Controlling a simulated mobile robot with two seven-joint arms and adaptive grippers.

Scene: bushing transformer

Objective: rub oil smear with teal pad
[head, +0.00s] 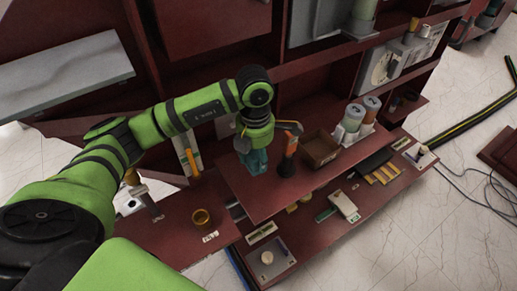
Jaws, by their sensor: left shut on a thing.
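My left gripper (254,147) is at the middle of the view, over the raised red-brown shelf. It is shut on the teal pad (255,163), which shows just below the fingers, its upper part hidden by them. I cannot tell whether the pad touches the shelf surface (262,200). I cannot make out the oil smear; the arm and gripper cover part of the surface. My right gripper is not in view.
An orange-handled tool (291,146) in a dark stand is close to the right of the gripper. A brown open box (319,149) and grey cylinders (353,118) stand farther right. The shelf front is clear.

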